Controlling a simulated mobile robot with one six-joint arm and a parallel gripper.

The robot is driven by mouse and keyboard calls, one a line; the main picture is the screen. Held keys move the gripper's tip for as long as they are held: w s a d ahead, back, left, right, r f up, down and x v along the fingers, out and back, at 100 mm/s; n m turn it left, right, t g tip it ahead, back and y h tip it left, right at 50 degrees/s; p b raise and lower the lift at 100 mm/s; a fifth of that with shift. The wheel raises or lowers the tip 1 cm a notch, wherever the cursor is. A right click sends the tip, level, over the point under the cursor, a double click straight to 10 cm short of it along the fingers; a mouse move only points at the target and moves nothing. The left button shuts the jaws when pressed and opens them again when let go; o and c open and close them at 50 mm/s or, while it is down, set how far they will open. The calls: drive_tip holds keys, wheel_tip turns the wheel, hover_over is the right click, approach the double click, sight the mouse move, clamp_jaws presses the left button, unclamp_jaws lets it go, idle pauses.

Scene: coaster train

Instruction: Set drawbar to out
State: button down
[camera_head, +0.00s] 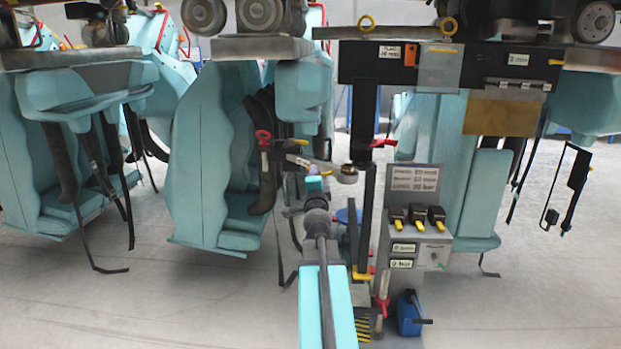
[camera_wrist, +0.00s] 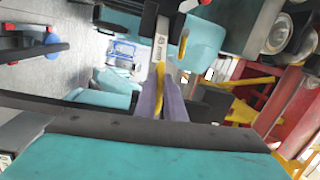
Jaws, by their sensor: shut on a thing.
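A grey metal bar (camera_head: 322,163) with a round ring at its right end hangs under the train at mid-height in the head view; I take it to be the drawbar. My gripper (camera_head: 313,182) is raised to it from below, by its left part. A yellow strip shows between and beside the fingers. The fingers hide the gripped spot, and my arm hides part of the bar in the head view.
A grey control panel (camera_head: 420,215) with several black and yellow switches stands to the right. A black post (camera_head: 362,215) stands between it and my arm. Teal seats (camera_head: 215,160) with hanging straps flank the left.

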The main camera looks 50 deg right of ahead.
drive_tip(key=shift+s+f, duration=0.1)
idle(0.3)
drive_tip(key=c, duration=1.8)
unclamp_jaws()
drive_tip(key=shift+c, duration=0.2)
